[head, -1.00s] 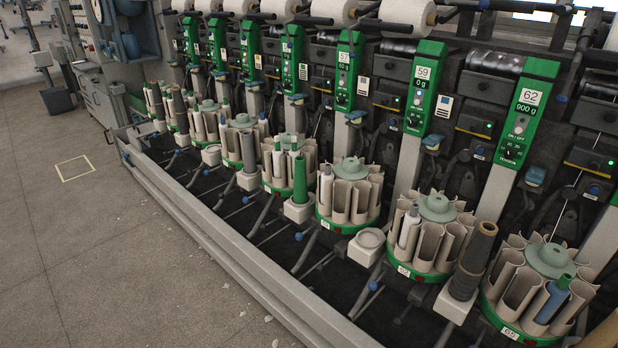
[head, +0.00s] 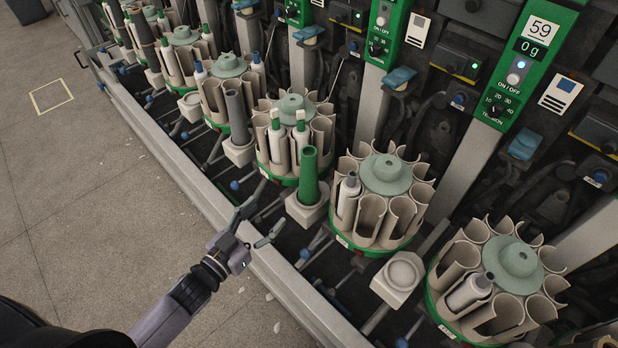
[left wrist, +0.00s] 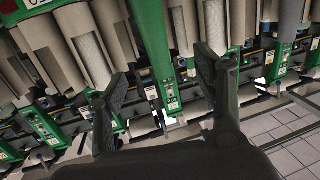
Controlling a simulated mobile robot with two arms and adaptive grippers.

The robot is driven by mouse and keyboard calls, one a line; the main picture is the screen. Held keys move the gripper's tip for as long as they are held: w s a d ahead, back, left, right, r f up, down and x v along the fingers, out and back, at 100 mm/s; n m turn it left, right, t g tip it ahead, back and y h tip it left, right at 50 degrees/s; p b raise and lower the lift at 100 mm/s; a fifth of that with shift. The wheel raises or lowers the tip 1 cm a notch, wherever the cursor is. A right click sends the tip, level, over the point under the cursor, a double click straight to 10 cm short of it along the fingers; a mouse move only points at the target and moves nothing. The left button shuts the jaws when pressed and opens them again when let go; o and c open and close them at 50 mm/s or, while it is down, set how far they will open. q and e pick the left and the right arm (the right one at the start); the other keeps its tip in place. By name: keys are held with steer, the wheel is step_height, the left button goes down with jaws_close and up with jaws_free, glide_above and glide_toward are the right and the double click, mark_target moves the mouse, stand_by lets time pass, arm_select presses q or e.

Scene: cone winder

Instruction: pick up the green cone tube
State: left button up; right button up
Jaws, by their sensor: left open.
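The green cone tube (head: 309,178) stands upright on a pale square peg base (head: 306,211) in the middle of the head view, in front of the winder's bobbin magazines. My left gripper (head: 258,222) is open and empty, to the left of and nearer than the green tube, apart from it, over the machine's front rail. My right gripper is not in view.
Round magazines with beige pockets, such as one just right of the tube (head: 371,221), flank it closely. A grey cone tube (head: 236,118) stands on a base to its left. An empty base (head: 399,275) is at right.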

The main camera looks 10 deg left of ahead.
mark_target(304, 176)
arm_select(q)
steer(key=b+x, duration=0.1)
steer(key=x, duration=0.3)
steer(key=b+x, duration=0.2)
steer(key=x, duration=0.2)
steer(key=b+x, duration=0.1)
steer(key=x, duration=0.3)
steer(key=shift+d+r+b, duration=0.2)
steer(key=shift+r+b, duration=0.1)
steer(key=shift+r, duration=0.1)
steer(key=b+x, duration=0.1)
steer(key=x, duration=0.1)
steer(key=b+x, duration=0.1)
steer(key=x, duration=0.2)
steer(key=shift+d+b, duration=0.3)
steer(key=shift+d, duration=0.05)
steer(key=shift+r, duration=0.15)
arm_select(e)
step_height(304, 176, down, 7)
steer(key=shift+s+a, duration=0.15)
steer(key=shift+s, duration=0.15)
arm_select(q)
steer(key=shift+s, duration=0.1)
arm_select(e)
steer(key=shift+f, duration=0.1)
